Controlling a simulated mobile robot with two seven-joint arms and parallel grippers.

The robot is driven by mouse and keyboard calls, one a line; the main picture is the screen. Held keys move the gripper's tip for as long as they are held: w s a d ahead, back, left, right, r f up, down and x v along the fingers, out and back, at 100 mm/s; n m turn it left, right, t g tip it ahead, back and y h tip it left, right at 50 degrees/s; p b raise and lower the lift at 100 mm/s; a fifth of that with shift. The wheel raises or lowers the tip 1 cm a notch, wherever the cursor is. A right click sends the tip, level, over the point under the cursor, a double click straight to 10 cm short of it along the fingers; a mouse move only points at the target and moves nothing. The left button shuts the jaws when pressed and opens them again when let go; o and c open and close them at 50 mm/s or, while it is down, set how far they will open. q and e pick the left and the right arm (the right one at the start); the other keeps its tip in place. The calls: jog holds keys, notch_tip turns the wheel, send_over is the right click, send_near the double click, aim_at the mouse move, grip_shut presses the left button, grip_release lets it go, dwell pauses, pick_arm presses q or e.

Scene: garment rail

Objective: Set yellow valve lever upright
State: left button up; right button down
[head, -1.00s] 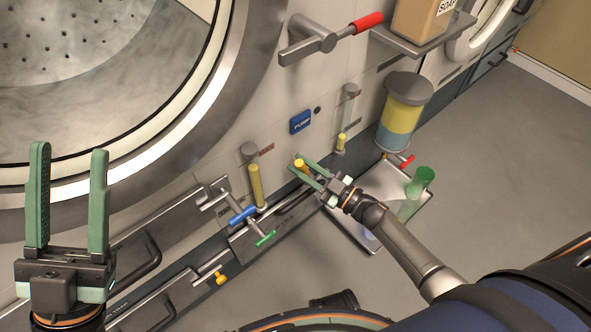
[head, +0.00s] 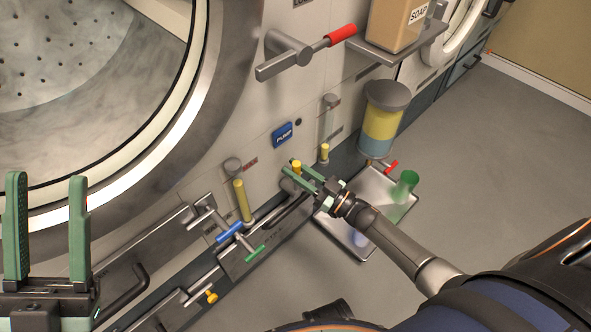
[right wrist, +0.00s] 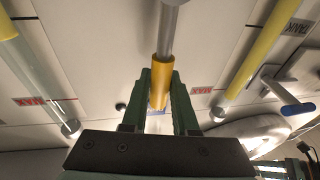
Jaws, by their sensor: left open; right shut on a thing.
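The yellow valve lever (head: 297,166) is on the lower machine front, between two upright gauge tubes. In the right wrist view its yellow sleeve (right wrist: 160,88) sits on a grey rod, between my fingers. My right gripper (head: 301,173) is shut on the sleeve; its green fingers also show in the right wrist view (right wrist: 160,105). The lever's pivot is hidden in the head view, so its exact tilt is hard to tell. My left gripper (head: 46,220) is open and empty at the far left, in front of the round door.
A blue handle (head: 229,232), a green handle (head: 255,253) and a small yellow knob (head: 211,296) are at lower left. A red-handled lever (head: 341,34) is above. Floor at right is clear.

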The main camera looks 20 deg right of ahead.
jog(key=shift+d, duration=0.1)
jog(key=c, duration=0.7)
grip_release()
jog(key=shift+s, duration=0.1)
jog(key=p+v, duration=0.1)
jog(key=v, duration=1.1)
jog(key=shift+s+d+p, duration=0.15)
jog(key=shift+p, duration=0.2)
